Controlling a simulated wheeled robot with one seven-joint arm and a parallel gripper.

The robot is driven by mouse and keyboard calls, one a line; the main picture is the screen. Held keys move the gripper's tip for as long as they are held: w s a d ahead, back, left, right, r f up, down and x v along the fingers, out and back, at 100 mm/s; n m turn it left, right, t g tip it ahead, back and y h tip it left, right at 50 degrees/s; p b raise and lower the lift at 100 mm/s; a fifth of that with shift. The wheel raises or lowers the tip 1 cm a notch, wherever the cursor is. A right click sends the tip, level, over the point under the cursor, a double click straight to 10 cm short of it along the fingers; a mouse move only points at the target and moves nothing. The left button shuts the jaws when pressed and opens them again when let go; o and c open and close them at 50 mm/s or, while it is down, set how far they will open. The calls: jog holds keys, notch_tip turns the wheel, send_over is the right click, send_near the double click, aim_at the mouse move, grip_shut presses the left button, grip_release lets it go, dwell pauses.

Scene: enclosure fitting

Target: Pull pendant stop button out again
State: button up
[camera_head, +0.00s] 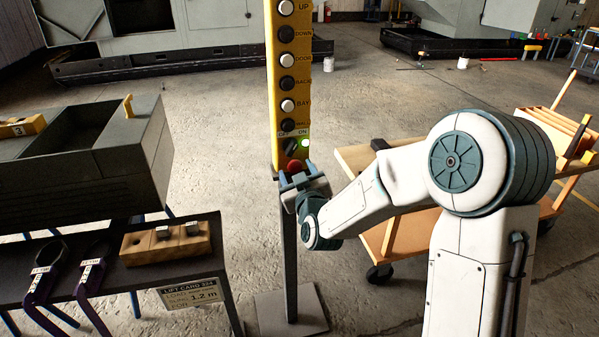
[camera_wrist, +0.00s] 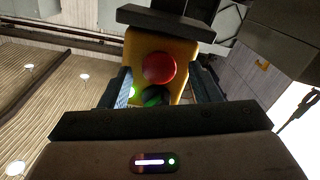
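The yellow pendant (camera_head: 272,60) hangs upright in the middle of the head view. Its red stop button (camera_head: 294,165) is at the lower end, partly hidden by my gripper. In the wrist view, the round red stop button (camera_wrist: 158,68) faces the camera on the yellow housing. My gripper (camera_head: 299,176) is at the pendant's lower end. In the wrist view its two dark fingers stand apart, left and right of the button, with visible gaps. Whether the button is in or out is not clear.
The pendant has a column of labelled black and white buttons, an OFF/ON switch (camera_head: 290,147) and a lit green lamp (camera_head: 305,143). A dark bench (camera_head: 120,278) with purple slings stands left. A wooden cart (camera_head: 400,235) stands right behind my arm. A thin post rises from a floor plate (camera_head: 270,315).

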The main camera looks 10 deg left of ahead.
jog(key=b+v, duration=0.5)
jog(key=v, duration=0.6)
jog(key=shift+s+f, duration=0.15)
jog(key=shift+b+v, duration=1.2)
jog(key=shift+b, duration=2.2)
jog(key=shift+d+r, duration=0.1)
jog(key=shift+r, duration=0.15)
